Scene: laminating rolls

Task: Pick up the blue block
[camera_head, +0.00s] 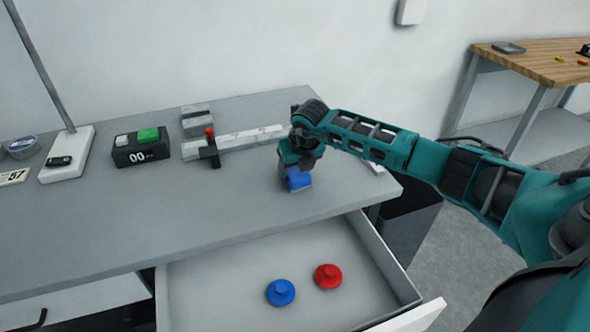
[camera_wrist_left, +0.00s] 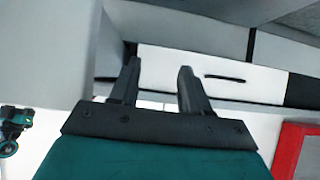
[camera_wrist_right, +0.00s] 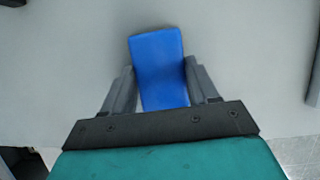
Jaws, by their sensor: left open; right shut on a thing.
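The blue block (camera_head: 299,180) is at the right end of the grey tabletop, below my right gripper (camera_head: 293,171). In the right wrist view the blue block (camera_wrist_right: 159,68) sits between the two fingers of my right gripper (camera_wrist_right: 162,85), which is shut on it. Whether the block touches the tabletop is hard to tell. My left gripper (camera_wrist_left: 158,80) is open and empty, facing the front of a white drawer (camera_wrist_left: 215,74). It does not show in the head view.
An open drawer (camera_head: 215,290) below the table holds a blue knob-shaped piece (camera_head: 281,292) and a red one (camera_head: 328,276). The table's front left is clear.

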